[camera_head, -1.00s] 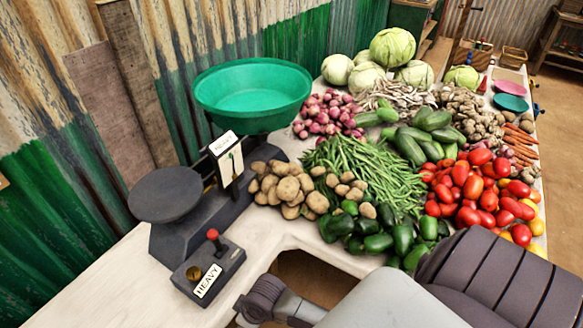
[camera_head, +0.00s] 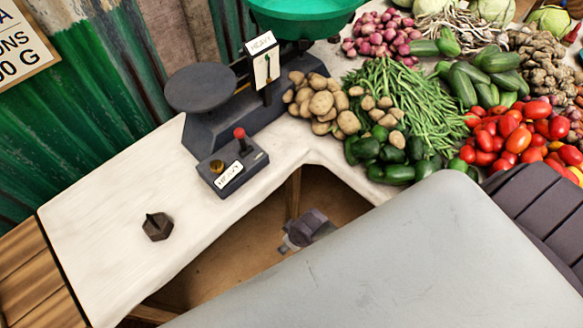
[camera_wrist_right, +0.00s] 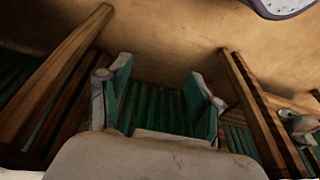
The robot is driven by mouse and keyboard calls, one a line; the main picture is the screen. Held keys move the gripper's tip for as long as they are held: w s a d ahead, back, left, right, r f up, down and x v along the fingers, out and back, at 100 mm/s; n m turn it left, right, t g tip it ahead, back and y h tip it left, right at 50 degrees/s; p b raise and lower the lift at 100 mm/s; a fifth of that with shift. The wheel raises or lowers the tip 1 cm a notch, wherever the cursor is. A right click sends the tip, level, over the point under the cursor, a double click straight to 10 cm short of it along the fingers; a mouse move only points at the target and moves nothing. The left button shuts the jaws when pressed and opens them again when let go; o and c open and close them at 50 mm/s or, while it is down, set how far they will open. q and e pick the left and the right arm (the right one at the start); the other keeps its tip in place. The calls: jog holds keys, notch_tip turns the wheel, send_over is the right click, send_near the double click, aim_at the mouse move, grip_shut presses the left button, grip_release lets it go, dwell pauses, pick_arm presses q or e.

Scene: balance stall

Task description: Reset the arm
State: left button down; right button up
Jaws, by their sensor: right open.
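My right gripper (camera_wrist_right: 159,72) shows in the right wrist view with its two fingers spread and nothing between them. Behind it are a tan ground and dark green and brown slats. In the head view a large grey link of my arm (camera_head: 400,270) fills the lower right. A small dark piece (camera_head: 308,228), which looks like part of my arm, shows low in the counter's cut-out; I cannot make out fingers on it. My left gripper is in neither view.
Potatoes (camera_head: 322,100), green peppers (camera_head: 385,158), beans (camera_head: 405,95) and tomatoes (camera_head: 510,130) lie along the right. The counter's left part is mostly bare.

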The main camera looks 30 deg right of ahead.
dwell(0.4)
jog(key=s+d+f, duration=0.2)
jog(key=s+f, duration=0.4)
jog(key=s, duration=0.3)
jog(key=s+d+f+g+h, duration=0.1)
jog(key=s+d+f, duration=0.1)
jog(key=s+f, duration=0.4)
jog(key=s+d+f+m, duration=0.1)
jog(key=s+d+f, duration=0.2)
jog(key=s+f, duration=0.3)
jog(key=s, duration=0.5)
jog(key=shift+s+g+h, duration=0.3)
jog(key=shift+s+g, duration=0.1)
